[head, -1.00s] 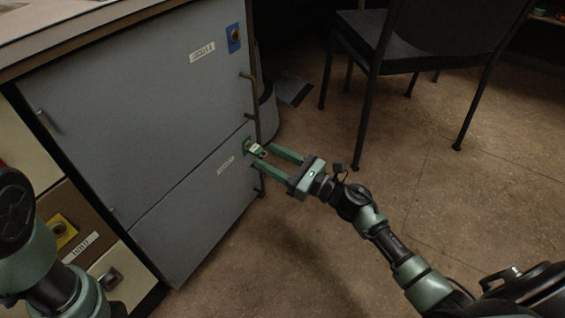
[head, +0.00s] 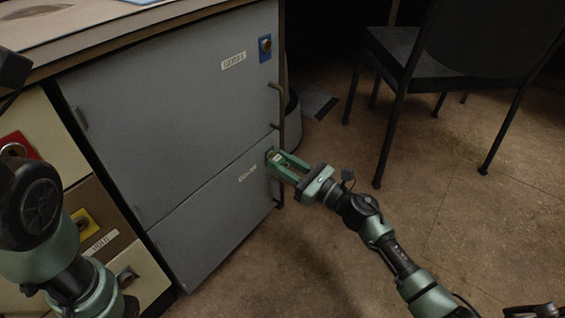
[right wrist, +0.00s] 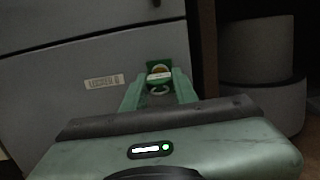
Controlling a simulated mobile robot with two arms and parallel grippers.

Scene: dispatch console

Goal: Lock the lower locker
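The lower locker (head: 205,226) is a grey door low in the cabinet, and it looks closed. Its lock has a green plate (right wrist: 158,66) near the door's upper right corner. A key (right wrist: 159,77) with a pale tag and a ring sits at this lock, pointing into it; how deep it is in, I cannot tell. My right gripper (head: 276,161) is at the lock with its fingers drawn in on both sides of the key, apparently shut on it. The fingers hide part of the key in the head view. My left arm shows at the left, but its gripper does not.
The upper locker (head: 170,110) is closed, with a blue lock plate (head: 265,47) and bar handle. Drawers with red (head: 20,146) and yellow (head: 86,222) lock plates stand at left. A dark chair (head: 430,60) stands behind right.

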